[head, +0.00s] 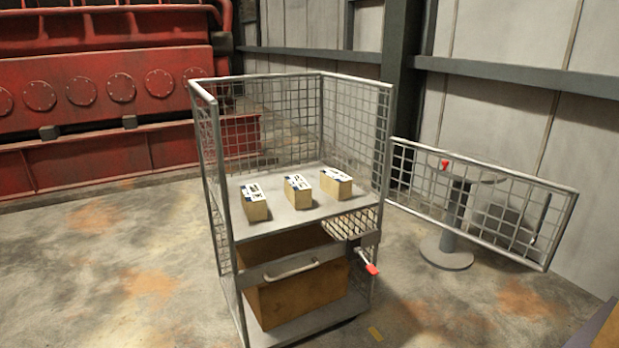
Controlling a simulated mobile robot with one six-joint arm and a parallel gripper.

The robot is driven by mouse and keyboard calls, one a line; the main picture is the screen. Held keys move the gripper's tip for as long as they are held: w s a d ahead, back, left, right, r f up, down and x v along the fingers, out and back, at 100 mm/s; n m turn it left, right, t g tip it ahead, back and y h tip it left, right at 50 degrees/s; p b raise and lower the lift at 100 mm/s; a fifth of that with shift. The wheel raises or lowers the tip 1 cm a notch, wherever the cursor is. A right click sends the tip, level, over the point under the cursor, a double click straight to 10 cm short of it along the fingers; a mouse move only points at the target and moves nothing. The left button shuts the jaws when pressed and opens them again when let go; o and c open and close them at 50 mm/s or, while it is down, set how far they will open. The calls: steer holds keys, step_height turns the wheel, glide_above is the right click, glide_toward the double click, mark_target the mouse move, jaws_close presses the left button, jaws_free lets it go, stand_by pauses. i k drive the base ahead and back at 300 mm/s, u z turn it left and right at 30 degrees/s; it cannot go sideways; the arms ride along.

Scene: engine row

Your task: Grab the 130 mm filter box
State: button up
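Three small cardboard filter boxes with white and dark printed tops stand in a row on the upper shelf (290,226) of a grey wire-mesh cage trolley: the left box (255,204), the middle box (298,192) and the right box (336,184). They are apart from each other. Their size marks are too small to read, so I cannot tell which is the 130 mm one. My gripper is not in view.
The cage's mesh door (480,205) stands swung open to the right, in front of a round-based pedestal (447,252). A large brown carton (295,292) sits on the lower deck. A red engine (100,90) stands behind left. Floor at the front left is clear.

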mark_target(338, 184)
steer(key=u, duration=0.3)
steer(key=i, duration=1.8)
steer(key=z, duration=0.4)
steer(key=k, duration=0.9)
steer(key=z, duration=0.35)
steer(key=i, duration=0.2)
steer(key=u, duration=0.2)
